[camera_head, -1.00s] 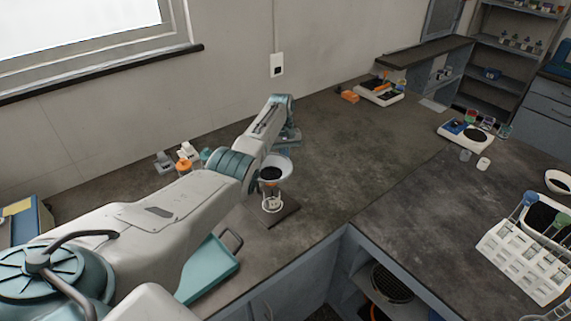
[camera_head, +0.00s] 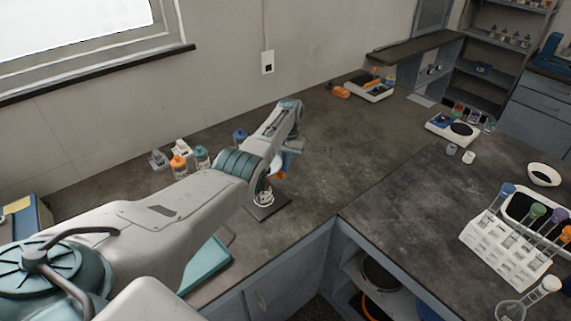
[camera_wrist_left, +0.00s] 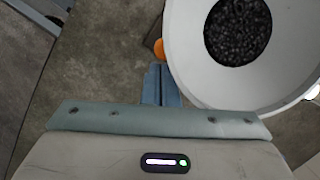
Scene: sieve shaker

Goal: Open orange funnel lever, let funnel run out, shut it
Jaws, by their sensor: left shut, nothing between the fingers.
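The funnel (camera_wrist_left: 205,75) is a wide white bowl with dark granules (camera_wrist_left: 238,32) in its middle, at the upper right of the left wrist view. A bit of the orange lever (camera_wrist_left: 158,48) shows beside the bowl's left rim. My left gripper (camera_wrist_left: 160,70) is shut and empty, its fingertips just short of the orange piece and left of the bowl. Whether they touch it I cannot tell. In the head view my forearm hides most of the funnel; the orange lever (camera_head: 281,175) peeks out below. A white vessel (camera_head: 264,197) stands under it. My right gripper is out of view.
The vessel is on a dark base plate (camera_head: 268,208) near the counter's front edge. Capped bottles (camera_head: 179,165) stand behind my left arm, and a teal tray (camera_head: 205,266) lies in front. A test-tube rack (camera_head: 510,245) stands far right.

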